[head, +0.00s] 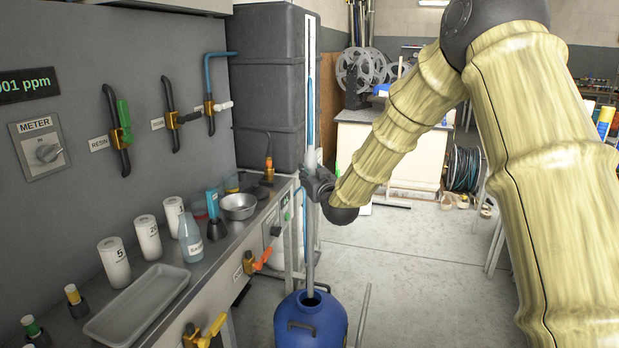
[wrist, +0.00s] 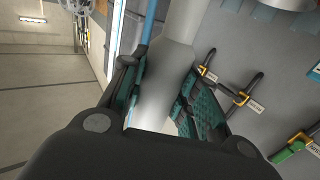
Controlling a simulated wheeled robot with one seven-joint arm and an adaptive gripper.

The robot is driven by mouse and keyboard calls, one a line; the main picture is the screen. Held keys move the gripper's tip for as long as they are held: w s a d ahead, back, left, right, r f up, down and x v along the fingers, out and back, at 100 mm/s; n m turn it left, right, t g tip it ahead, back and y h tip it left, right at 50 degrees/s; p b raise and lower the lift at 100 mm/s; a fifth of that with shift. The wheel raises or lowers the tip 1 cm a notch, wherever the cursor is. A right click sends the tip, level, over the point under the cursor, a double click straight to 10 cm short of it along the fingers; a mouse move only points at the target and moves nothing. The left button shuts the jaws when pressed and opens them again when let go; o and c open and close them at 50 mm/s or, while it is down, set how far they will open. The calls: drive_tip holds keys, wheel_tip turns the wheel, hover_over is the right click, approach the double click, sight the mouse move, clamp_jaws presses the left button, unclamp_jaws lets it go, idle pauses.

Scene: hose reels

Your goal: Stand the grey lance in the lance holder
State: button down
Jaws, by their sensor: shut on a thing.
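My gripper (head: 318,183) is shut on the grey lance (head: 310,250), near the front right end of the counter. The lance is a long thin rod, upright in the head view. Its lower end reaches into the mouth of a blue drum (head: 311,328) on the floor; how deep is hidden. In the wrist view the lance's pale thick upper part (wrist: 165,75) sits between both finger pads of my gripper (wrist: 160,110). A blue hose (wrist: 155,18) runs beside it. I cannot pick out the lance holder for certain.
A dark tank (head: 268,85) stands behind. A grey post (head: 363,315) stands right of the drum. Floor (head: 420,270) to the right is mostly clear.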

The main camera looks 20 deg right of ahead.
sight(313, 165)
drive_tip(key=shift+r+p, duration=0.8)
drive_tip(key=shift+r, duration=1)
